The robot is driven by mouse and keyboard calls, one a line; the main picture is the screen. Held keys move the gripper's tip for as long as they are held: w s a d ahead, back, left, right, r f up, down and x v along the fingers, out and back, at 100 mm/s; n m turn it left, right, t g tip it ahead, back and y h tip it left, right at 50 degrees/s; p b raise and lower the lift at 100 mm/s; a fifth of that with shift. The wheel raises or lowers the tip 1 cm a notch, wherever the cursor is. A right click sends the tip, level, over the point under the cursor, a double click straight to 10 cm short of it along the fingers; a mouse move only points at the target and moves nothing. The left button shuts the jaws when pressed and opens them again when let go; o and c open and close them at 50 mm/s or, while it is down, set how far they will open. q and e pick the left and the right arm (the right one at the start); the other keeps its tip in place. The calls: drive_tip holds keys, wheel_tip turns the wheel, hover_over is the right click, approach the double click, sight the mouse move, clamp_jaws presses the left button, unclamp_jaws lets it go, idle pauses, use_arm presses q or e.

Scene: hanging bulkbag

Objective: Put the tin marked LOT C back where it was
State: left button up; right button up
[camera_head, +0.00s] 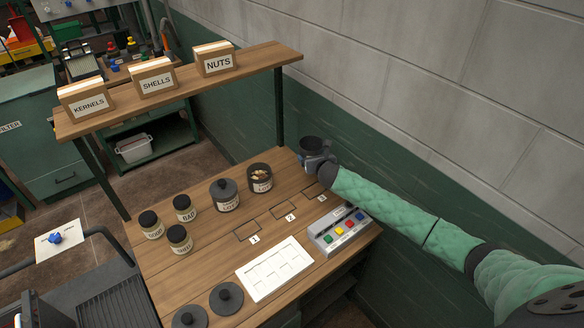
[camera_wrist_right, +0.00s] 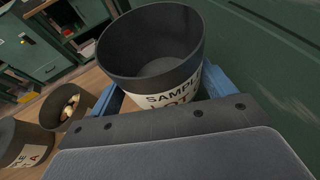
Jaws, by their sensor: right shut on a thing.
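My right gripper (camera_head: 314,160) is shut on a dark, open tin (camera_head: 310,144) at the far right end of the table. In the right wrist view the tin (camera_wrist_right: 152,45) sits between the blue fingers, looks empty inside, and its label reads "SAMPLE LOT"; the last letter is hidden. I cannot tell whether it touches the table. A lidded tin (camera_head: 225,197) and an open tin with pale pieces inside (camera_head: 260,178) stand on the table to its left. The wrist view shows the lidded tin's label (camera_wrist_right: 25,160) ending in A. My left gripper is not in view.
Outlined squares numbered 1 (camera_head: 247,232), 2 (camera_head: 287,211) and 3 lie bare on the table. Small jars (camera_head: 180,240) stand left. Two loose lids (camera_head: 226,298), a white tray (camera_head: 274,270) and a button box (camera_head: 340,230) are in front. A shelf (camera_head: 190,82) holds boxes.

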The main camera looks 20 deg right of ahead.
drive_tip(key=b, duration=0.1)
hover_over(292, 174)
wheel_tip(292, 174, down, 6)
drive_tip(key=shift+w+d+r, duration=0.1)
drive_tip(key=shift+w+r, duration=0.05)
drive_tip(key=shift+r, duration=0.05)
drive_tip(key=shift+f+b, duration=0.45)
drive_tip(key=shift+f, duration=0.05)
drive_tip(key=shift+f+b, duration=1.5)
drive_tip(key=shift+f, duration=0.05)
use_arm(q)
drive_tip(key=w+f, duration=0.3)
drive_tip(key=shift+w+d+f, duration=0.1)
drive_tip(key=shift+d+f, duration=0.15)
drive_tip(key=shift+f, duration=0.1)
use_arm(e)
drive_tip(key=shift+r, duration=0.1)
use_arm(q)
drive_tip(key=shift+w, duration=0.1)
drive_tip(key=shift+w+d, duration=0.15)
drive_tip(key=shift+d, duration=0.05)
use_arm(e)
drive_tip(key=o, duration=1)
